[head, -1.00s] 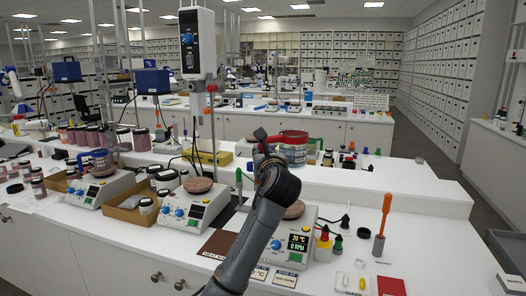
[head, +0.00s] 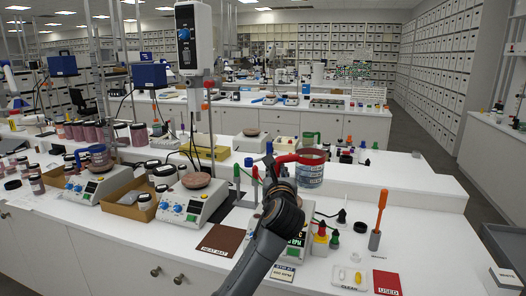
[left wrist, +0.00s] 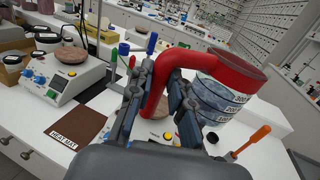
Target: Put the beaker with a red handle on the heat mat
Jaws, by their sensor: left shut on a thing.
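The clear beaker (head: 310,172) has a red rim band and red handle (head: 287,158), and bluish markings. My left gripper (head: 270,168) is shut on the red handle and holds the beaker above the bench, roughly upright in the head view. In the left wrist view the handle (left wrist: 152,92) passes between the fingers and the beaker (left wrist: 218,95) is to their right. The brown heat mat (head: 222,238) lies bare at the bench front, left of the gripper, and also shows in the left wrist view (left wrist: 65,137). My right gripper is out of view.
A hotplate stirrer (head: 190,205) stands just left of the mat; another (head: 100,185) is farther left. A stirrer partly behind my arm (head: 300,235) is right of the mat. An orange-handled tool (head: 381,205) stands upright at right. A red card (head: 388,282) lies at the front.

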